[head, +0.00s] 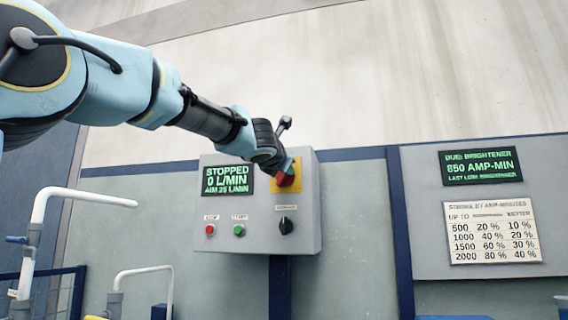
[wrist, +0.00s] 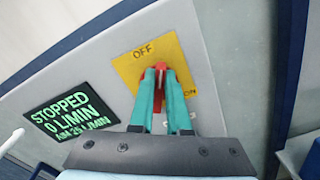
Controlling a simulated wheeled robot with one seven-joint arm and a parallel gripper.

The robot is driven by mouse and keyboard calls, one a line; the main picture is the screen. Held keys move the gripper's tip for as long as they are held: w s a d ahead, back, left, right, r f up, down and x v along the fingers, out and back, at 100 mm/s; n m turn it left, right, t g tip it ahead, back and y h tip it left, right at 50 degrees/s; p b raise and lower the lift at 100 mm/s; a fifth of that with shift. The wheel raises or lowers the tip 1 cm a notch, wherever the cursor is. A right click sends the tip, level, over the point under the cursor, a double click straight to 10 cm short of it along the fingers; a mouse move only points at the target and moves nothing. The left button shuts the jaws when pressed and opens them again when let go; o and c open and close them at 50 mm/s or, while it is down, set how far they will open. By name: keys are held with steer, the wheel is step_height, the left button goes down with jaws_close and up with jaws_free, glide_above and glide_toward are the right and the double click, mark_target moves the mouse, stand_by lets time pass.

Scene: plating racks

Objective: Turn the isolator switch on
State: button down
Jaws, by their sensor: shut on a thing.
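The isolator switch has a red handle (head: 284,179) on a yellow plate (head: 291,173), at the upper right of a grey control box (head: 312,217). In the wrist view the yellow plate (wrist: 185,48) carries the word OFF at its top and ON at its lower right. My gripper (wrist: 158,72) is shut on the red handle (wrist: 159,76), one teal finger on each side. The handle's red tip shows between the fingertips and points toward OFF. The fingers hide much of the handle. In the head view my gripper (head: 282,170) reaches the switch from the upper left.
The box display (head: 227,180) reads STOPPED, 0 L/MIN. Below it are a red button (head: 210,230), a green button (head: 239,230) and a black knob (head: 286,226). White pipes (head: 85,196) stand at the left. A panel with a chart (head: 493,232) hangs at the right.

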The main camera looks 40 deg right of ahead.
steer(key=m+p, duration=0.1)
steer(key=m, duration=0.3)
steer(key=f+m+p, duration=0.1)
steer(key=m+p, duration=0.1)
steer(key=m, duration=0.2)
steer(key=m+p, duration=0.1)
steer(key=m, duration=0.3)
steer(key=shift+s+d+f+p, duration=0.25)
steer(key=shift+s+p, duration=0.05)
steer(key=shift+s, duration=0.1)
steer(key=c, duration=0.9)
jaws_free()
steer(key=b+v, duration=0.2)
steer(key=v, duration=0.8)
steer(key=shift+s+a+f, duration=0.1)
steer(key=shift+a, duration=0.3)
